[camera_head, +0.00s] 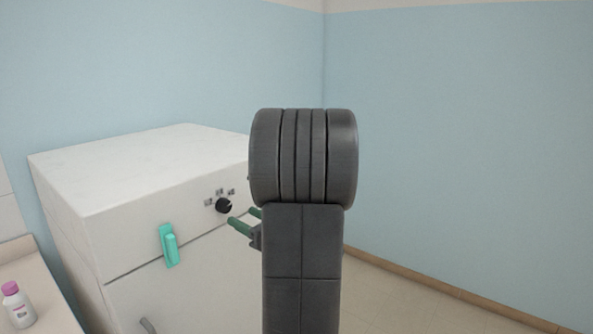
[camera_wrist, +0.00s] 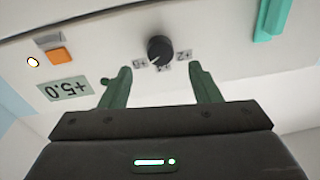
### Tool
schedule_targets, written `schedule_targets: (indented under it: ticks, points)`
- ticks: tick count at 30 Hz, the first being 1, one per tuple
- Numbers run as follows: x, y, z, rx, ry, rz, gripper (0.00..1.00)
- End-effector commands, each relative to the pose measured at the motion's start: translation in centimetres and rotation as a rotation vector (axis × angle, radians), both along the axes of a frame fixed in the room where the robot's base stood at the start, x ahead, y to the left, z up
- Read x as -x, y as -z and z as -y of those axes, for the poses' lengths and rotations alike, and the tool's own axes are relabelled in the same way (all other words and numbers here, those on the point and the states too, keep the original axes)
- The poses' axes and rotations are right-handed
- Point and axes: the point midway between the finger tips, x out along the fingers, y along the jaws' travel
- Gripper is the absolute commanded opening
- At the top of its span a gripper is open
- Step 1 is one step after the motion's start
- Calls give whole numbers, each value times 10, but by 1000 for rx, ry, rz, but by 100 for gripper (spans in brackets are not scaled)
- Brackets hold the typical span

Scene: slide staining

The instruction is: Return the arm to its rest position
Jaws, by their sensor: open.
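My gripper (camera_head: 244,219) has two green fingers and is partly hidden behind my dark arm in the head view. It points at the front of a white cabinet-like appliance (camera_head: 140,165). In the wrist view my gripper (camera_wrist: 160,82) is open, with nothing between its fingers. A black round knob (camera_wrist: 160,50) is on the panel beyond the fingertips, between their lines, and looks apart from them. The knob also shows in the head view (camera_head: 223,205), just left of the fingers, with small labels around it.
A teal handle (camera_head: 169,246) is on the appliance front. The wrist view shows an upside-down "+5.0" display (camera_wrist: 66,89), an orange switch (camera_wrist: 58,55) and a lit lamp (camera_wrist: 33,62). A bottle with a pink cap (camera_head: 17,305) stands at lower left. Floor is clear at right.

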Motion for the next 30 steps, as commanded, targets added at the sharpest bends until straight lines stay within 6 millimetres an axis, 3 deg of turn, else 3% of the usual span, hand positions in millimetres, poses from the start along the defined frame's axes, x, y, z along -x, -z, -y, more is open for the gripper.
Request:
schedule_targets:
  ticks: [10,30]
  points:
    - [-34,-7,-51,1,-4,0,56]
    - [-34,-7,-46,419,1,541,56]
